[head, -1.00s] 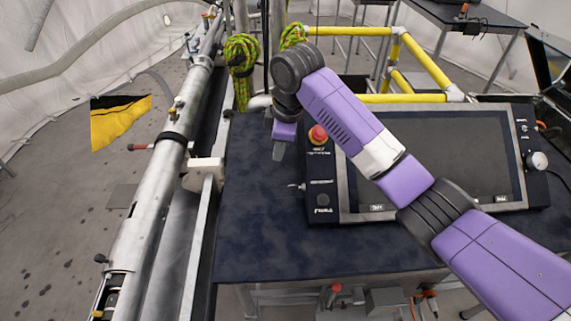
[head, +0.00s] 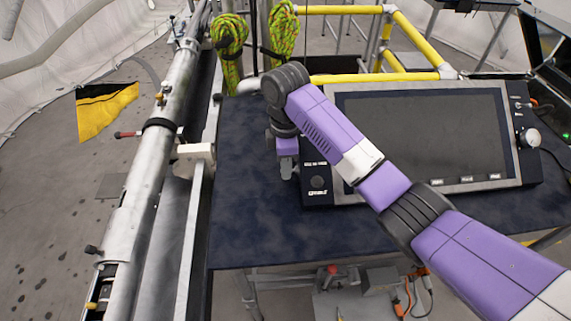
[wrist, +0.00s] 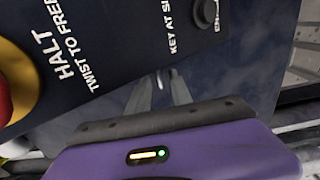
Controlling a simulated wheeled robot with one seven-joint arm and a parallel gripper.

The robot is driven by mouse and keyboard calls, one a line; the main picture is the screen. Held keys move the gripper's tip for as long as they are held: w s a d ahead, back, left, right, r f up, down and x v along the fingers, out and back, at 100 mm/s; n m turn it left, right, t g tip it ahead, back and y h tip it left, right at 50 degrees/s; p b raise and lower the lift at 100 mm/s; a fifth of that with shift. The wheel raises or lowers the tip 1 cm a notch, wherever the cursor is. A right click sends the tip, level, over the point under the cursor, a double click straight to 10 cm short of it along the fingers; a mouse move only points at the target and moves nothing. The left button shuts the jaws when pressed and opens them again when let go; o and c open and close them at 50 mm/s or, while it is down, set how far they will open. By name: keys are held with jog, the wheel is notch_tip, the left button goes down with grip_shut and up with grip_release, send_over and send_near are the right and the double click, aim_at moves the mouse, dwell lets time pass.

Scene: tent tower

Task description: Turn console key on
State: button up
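The console (head: 528,165), a dark panel with a large screen, stands on the dark blue table. My gripper (head: 288,174) points down at the console's left edge in the head view, covering the place where the key showed earlier. In the wrist view my gripper's two grey fingers (wrist: 160,90) are apart, by the edge of the console's label panel (wrist: 120,40). A small metal piece (wrist: 161,77), perhaps the key, shows near the gap between the fingertips. Whether the fingers touch it I cannot tell.
A red stop button with a yellow collar (wrist: 20,80) is at the left in the wrist view; my arm hides it in the head view. A metal mast (head: 150,170) lies left of the table (head: 260,235). Yellow rails (head: 370,77) stand behind the console.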

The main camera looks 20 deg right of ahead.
jog(key=shift+f, duration=0.1)
grip_shut()
dwell(1.4)
